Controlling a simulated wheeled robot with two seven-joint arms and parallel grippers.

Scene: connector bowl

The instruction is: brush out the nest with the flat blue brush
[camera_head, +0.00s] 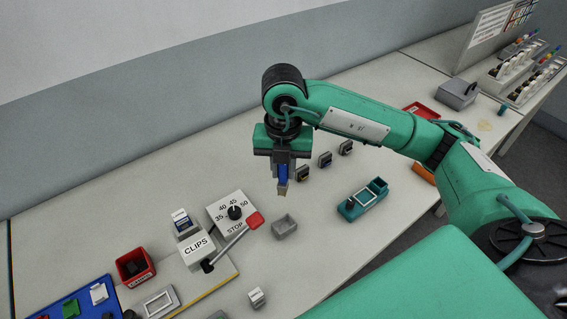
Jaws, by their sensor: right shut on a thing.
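My right gripper (282,163) hangs pointing down above the middle of the table. It is shut on the flat blue brush (283,173), whose pale bristle end points down, apart from the things below. A small grey block with a hollow top (285,228) stands on the table just below the brush in the picture. A pale rectangular frame (160,302) lies at the lower left. I cannot tell for certain which of these is the nest. My left gripper is out of view.
A dial box (231,213) with a red-ended lever and a CLIPS box (197,251) stand left of the brush. A red bin (135,268) is further left. A teal tray (363,199) and several small dark blocks stand to the right. The table's back left is clear.

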